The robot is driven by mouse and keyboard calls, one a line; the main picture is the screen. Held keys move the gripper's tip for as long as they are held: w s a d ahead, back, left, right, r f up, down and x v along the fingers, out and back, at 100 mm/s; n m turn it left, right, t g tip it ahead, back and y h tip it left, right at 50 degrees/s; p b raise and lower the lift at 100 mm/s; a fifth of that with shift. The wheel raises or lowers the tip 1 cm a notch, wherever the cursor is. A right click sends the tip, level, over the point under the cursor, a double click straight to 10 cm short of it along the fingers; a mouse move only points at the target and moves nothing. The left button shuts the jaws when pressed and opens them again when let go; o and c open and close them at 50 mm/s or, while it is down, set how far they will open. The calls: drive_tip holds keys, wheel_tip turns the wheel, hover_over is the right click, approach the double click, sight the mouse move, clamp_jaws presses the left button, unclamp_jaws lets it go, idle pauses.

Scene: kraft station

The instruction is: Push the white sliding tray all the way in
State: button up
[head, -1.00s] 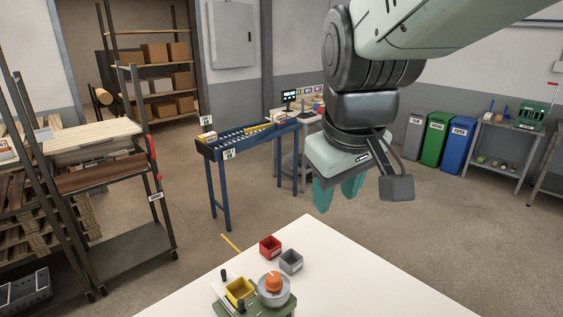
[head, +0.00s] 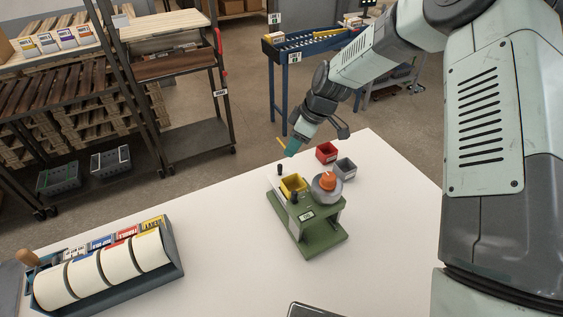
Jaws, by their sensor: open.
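A small green fixture (head: 321,233) stands on the white table. A white sliding tray (head: 274,179) shows as a pale strip at the fixture's far left side, partly hidden and hard to tell from the tabletop. A dark upright knob (head: 279,169) stands by its far end. A yellow bin (head: 293,184) sits at the fixture's top left, beside a grey round dish (head: 326,194) with an orange piece (head: 327,181). My gripper (head: 291,148) is above and beyond the tray's far end, pointing down-left, apart from it. Its teal fingers overlap in this view.
A red bin (head: 326,153) and a grey bin (head: 345,169) stand close behind the fixture, right of my gripper. A rack of white rolls (head: 120,262) lies at the table's left. A dark-edged object (head: 305,310) shows at the bottom edge. The table between is clear.

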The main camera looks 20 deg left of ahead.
sight(280, 165)
drive_tip(key=x, duration=1)
drive_tip(key=shift+a+f, duration=0.1)
drive_tip(key=shift+f, duration=0.3)
drive_tip(key=shift+c, duration=0.4)
clamp_jaws()
